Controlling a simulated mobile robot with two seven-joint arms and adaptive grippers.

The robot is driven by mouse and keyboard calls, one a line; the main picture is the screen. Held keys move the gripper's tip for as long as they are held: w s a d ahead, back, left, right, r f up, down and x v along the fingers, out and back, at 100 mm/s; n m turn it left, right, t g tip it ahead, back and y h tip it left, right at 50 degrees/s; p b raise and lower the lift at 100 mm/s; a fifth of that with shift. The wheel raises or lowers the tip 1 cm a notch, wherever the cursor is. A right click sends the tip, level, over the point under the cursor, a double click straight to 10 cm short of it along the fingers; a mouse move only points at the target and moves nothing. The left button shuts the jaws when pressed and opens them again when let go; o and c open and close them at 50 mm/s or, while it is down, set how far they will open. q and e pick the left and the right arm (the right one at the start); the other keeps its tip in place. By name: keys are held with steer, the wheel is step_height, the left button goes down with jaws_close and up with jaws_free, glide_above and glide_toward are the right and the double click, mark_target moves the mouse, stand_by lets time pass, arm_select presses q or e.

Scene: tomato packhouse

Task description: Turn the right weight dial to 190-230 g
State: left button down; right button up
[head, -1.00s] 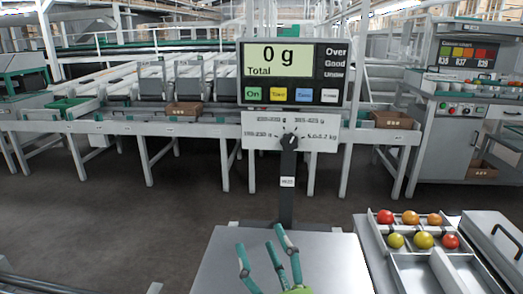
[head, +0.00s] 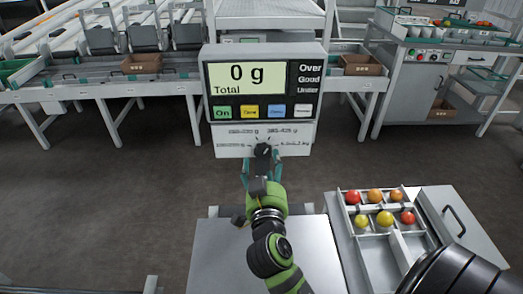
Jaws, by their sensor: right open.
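The weight dial is a black knob (head: 263,150) on the white label plate (head: 228,149) below the scale display. Range labels surround the knob, but their print is too blurred to read surely. I cannot tell clearly which label the knob points at. My right gripper (head: 262,163) is at the dial, its teal fingers open and spread on either side just below the knob. I cannot tell whether they touch it. The scale display (head: 252,80) reads 0 g Total. My left gripper is out of view.
A bare steel scale platform (head: 225,265) lies below. To its right a divided tray (head: 380,248) holds several red, orange and yellow tomatoes. A conveyor line with brown crates (head: 142,64) runs behind. A grey floor gap separates them.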

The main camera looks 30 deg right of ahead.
mark_target(263, 156)
steer(key=shift+p+x, duration=0.3)
steer(key=shift+x, duration=1.3)
steer(key=c, duration=1.2)
steer(key=shift+o, duration=0.2)
